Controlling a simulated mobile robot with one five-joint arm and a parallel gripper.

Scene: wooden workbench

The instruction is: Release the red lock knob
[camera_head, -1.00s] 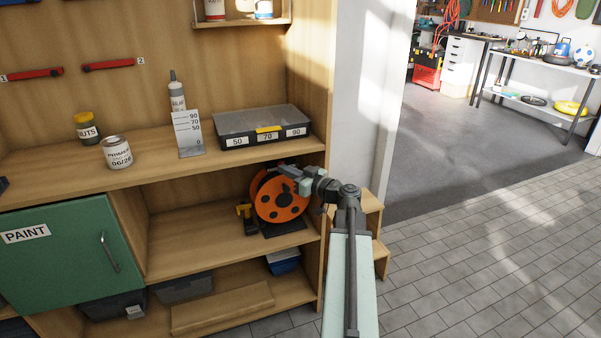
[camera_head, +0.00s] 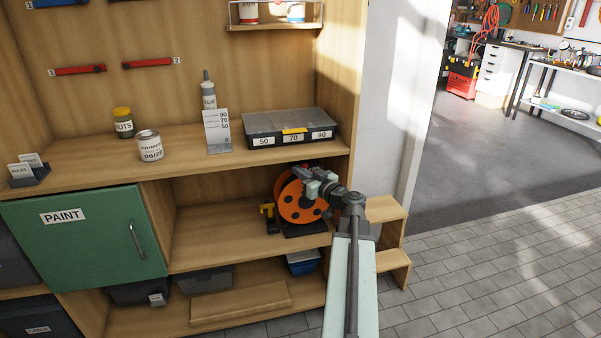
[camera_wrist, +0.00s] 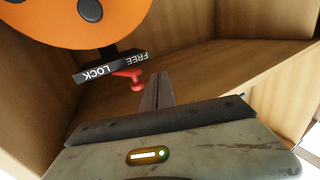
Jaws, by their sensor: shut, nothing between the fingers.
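The red lock knob (camera_wrist: 134,78) shows in the wrist view, beside a dark bar (camera_wrist: 110,67) marked LOCK and FREE. It sits nearer the word FREE. The bar is below an orange reel (camera_wrist: 75,15), which also stands on the middle shelf in the head view (camera_head: 297,208). My gripper (camera_wrist: 158,82) is shut and empty, its fingertips just right of the knob with a small gap seeming to show. In the head view my gripper (camera_head: 310,182) is in front of the reel, and I cannot make out the knob there.
The shelf board (camera_head: 220,235) is clear left of the reel, apart from a yellow-and-black item (camera_head: 268,216) close to it. The upper shelf above holds a parts case (camera_head: 290,129). A small wooden step (camera_head: 390,262) stands to the right. A green PAINT door (camera_head: 90,245) is at left.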

